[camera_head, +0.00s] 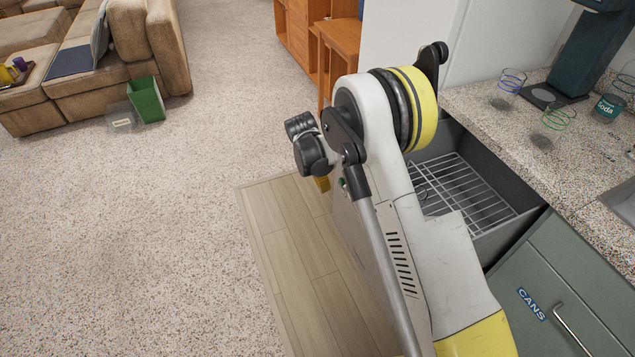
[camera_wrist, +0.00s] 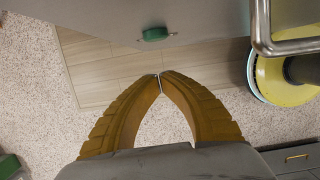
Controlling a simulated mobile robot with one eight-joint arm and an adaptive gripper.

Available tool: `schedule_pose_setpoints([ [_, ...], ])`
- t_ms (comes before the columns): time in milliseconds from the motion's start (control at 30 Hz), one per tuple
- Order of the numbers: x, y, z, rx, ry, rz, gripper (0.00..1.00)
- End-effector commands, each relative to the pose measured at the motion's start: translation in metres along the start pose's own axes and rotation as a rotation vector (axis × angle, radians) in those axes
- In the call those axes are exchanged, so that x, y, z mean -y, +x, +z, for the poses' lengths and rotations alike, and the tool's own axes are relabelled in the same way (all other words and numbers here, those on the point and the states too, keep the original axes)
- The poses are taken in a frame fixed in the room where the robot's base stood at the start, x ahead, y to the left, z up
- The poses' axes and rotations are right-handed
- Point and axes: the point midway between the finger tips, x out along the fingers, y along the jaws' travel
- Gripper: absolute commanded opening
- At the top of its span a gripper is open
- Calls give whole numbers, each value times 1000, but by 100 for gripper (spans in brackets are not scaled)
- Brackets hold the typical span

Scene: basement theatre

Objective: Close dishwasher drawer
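The dishwasher drawer (camera_head: 508,219) is pulled out from under the counter in the head view, with a wire rack (camera_head: 465,190) inside its dark grey tub. My arm hides its front and part of the tub. My gripper is mostly hidden there; only a bit of a yellow finger shows beyond the arm. In the wrist view my gripper (camera_wrist: 160,77) has its two yellow fingertips together, with nothing seen between them. Above them in that picture is a grey panel (camera_wrist: 100,14), apparently the drawer front, with a green badge and a metal bar handle (camera_wrist: 262,35) at right. Contact cannot be told.
A green cabinet marked CANS (camera_head: 545,290) stands at the lower right. Wood flooring (camera_head: 290,240) lies beside my arm. Open carpet (camera_head: 130,240) extends left, towards a sofa (camera_head: 100,65) and a green box (camera_head: 146,99).

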Motion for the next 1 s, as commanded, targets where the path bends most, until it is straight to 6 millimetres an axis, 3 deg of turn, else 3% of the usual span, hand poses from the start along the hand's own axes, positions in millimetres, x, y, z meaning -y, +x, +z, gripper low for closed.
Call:
schedule_pose_setpoints([
  [100, 1, 6, 21, 0, 5, -2, 0],
  [200, 1, 7, 29, 0, 2, -1, 0],
  [767, 1, 7, 42, 1, 4, 0, 0],
  [1000, 2, 17, 83, 2, 7, -1, 0],
])
